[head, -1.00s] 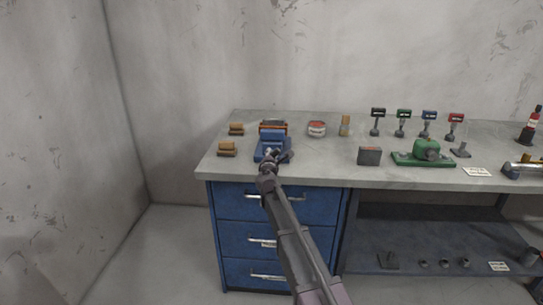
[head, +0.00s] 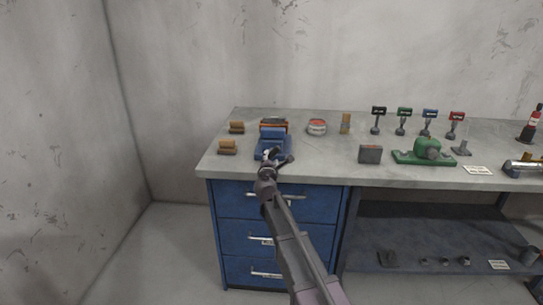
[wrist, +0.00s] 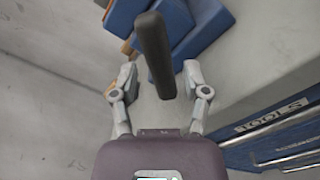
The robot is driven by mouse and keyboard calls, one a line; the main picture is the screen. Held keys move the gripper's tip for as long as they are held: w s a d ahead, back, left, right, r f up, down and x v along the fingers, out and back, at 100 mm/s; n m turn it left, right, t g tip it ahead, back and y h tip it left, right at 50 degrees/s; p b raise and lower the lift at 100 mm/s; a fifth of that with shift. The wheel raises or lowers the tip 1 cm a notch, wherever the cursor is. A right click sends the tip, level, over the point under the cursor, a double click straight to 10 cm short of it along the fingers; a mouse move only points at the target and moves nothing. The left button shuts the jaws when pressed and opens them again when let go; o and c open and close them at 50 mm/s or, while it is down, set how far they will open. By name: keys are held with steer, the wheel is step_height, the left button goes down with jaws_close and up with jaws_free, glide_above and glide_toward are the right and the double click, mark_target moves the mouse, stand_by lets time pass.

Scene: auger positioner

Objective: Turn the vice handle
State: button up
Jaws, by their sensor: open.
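The blue vice (head: 273,142) stands near the left end of the workbench, close to its front edge. It also shows in the wrist view as blue blocks (wrist: 190,30) at the top. The dark bar of the vice handle (wrist: 154,55) lies between the fingers of my gripper (wrist: 158,80) in the wrist view, with a gap on both sides. My gripper is open around the handle. In the head view my gripper (head: 272,158) is at the front of the vice and hides part of it.
Wooden brushes or blocks (head: 228,147) lie left of the vice. A round tin (head: 317,127), a grey block (head: 370,154) and a green machine (head: 427,151) stand to its right. Blue drawers (head: 240,207) are below the bench edge. The floor at left is clear.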

steer(key=s, duration=0.7)
steer(key=shift+s, duration=0.3)
steer(key=shift+a, duration=0.1)
